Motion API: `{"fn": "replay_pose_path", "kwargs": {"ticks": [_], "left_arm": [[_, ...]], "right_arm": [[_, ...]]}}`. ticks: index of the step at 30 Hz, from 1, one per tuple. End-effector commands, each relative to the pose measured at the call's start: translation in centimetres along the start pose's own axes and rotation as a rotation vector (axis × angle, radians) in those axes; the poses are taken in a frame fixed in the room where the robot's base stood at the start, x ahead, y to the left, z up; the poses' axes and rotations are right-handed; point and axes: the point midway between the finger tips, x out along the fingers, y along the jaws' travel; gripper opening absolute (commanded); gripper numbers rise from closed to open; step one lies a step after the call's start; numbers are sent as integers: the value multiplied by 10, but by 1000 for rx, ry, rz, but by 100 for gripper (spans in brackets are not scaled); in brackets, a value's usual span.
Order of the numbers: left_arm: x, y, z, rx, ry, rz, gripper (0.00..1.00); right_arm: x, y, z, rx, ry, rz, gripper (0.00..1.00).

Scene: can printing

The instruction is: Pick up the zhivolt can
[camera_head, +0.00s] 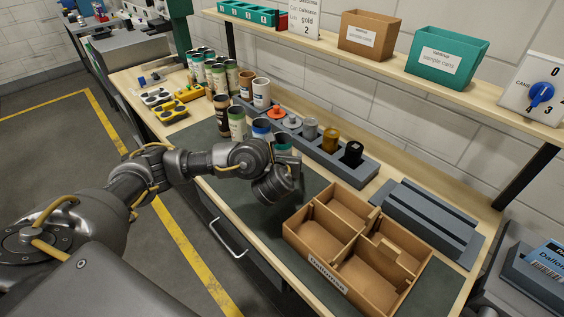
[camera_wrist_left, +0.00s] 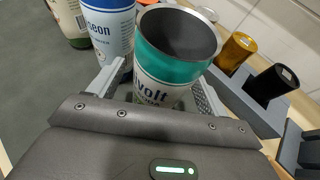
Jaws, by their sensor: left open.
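The zhivolt can (camera_wrist_left: 176,60) is an open-topped can with a teal upper band and a white label reading "volt". It stands upright between the two fingers of my left gripper (camera_wrist_left: 162,82) in the left wrist view. The fingers are open on either side of it, and I cannot tell whether either touches it. In the head view the can (camera_head: 283,143) shows partly behind my left gripper (camera_head: 280,170). A blue and white can (camera_wrist_left: 107,28) stands close to its left. My right gripper is not in view.
A divided cardboard box (camera_head: 325,268) sits on the mat at the front right. A grey holder (camera_head: 318,150) with caps and small cylinders runs behind the cans. Several more cans (camera_head: 222,115) stand further left. Grey blocks (camera_head: 430,222) lie at the right.

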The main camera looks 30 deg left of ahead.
Motion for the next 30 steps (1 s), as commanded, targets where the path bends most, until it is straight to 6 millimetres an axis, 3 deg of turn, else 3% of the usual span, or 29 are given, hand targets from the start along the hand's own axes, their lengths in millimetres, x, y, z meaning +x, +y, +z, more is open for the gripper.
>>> {"fn": "replay_pose_path", "kwargs": {"ticks": [9, 20, 30], "left_arm": [[5, 0, 0, -1, 0, 0, 77], [5, 0, 0, -1, 0, 0, 30], [3, 0, 4, -3, 0, 0, 30]], "right_arm": [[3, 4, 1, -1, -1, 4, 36], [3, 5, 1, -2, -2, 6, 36], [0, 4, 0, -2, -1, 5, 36]]}}
